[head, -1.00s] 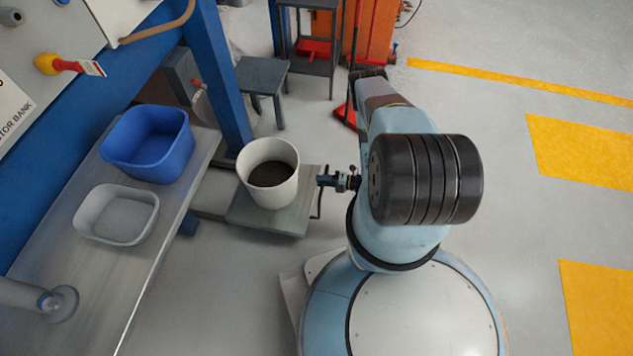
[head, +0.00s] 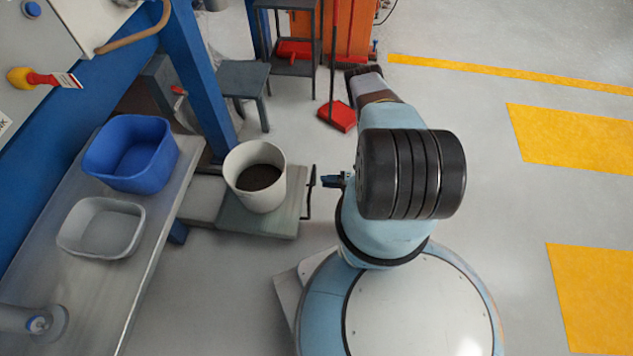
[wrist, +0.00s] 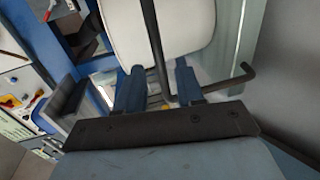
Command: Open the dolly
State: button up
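The dolly (head: 268,222) is a low grey platform on the floor beside the bench, carrying a white bucket (head: 243,192) with dark contents. Its black upright handle (head: 309,192) stands on its right side, facing me. My gripper (head: 324,181) is just right of the handle in the head view, with a small gap between them. In the wrist view, my two blue fingers (wrist: 158,84) are apart and empty. The handle's dark rod (wrist: 152,40) shows between them there, beyond the tips, with the bucket (wrist: 185,30) behind.
A bench (head: 120,285) with a blue bin (head: 130,170) and grey tub (head: 78,243) stands left. A blue post (head: 200,85) rises behind the dolly. A grey stool (head: 243,78) and red dustpan (head: 337,117) are farther back. Floor on the right is clear.

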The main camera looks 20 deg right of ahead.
jog(key=v, duration=0.6)
jog(key=shift+d, duration=0.25)
jog(key=shift+s+r, duration=0.1)
